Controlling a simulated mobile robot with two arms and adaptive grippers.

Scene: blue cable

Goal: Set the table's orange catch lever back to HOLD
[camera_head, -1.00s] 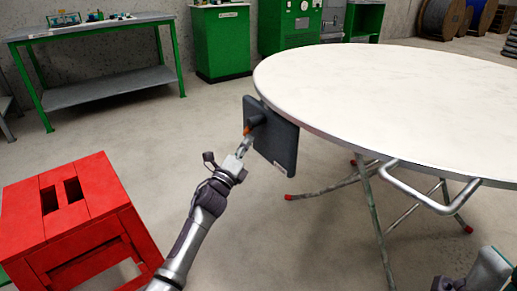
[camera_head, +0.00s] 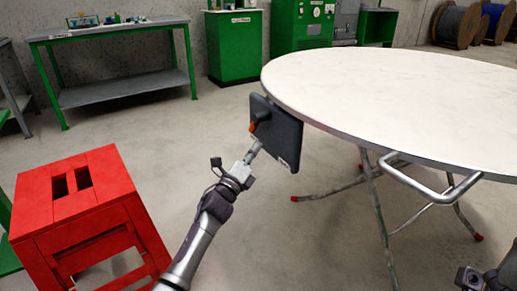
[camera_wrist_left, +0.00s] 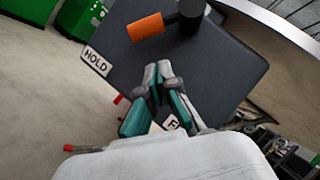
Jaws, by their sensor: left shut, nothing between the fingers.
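The catch is a dark plate (camera_head: 288,140) at the table's near left rim. Its lever has a black hub (camera_head: 262,116) and an orange grip (camera_head: 252,127). In the left wrist view, the orange grip (camera_wrist_left: 146,27) points left from the hub (camera_wrist_left: 191,14), above the HOLD label (camera_wrist_left: 96,61) and not in line with it. A second label (camera_wrist_left: 171,122), starting with F, is partly hidden by my fingers. My left gripper (camera_head: 258,146) is shut and empty, just below the orange grip. Its fingertips (camera_wrist_left: 158,76) lie in front of the plate, apart from the lever in the wrist view.
The round white table (camera_head: 400,95) fills the right, with folding metal legs (camera_head: 378,215) below. A red stool (camera_head: 85,205) stands left of my left arm. A green workbench (camera_head: 115,38) is behind. Part of my right arm shows at the lower right.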

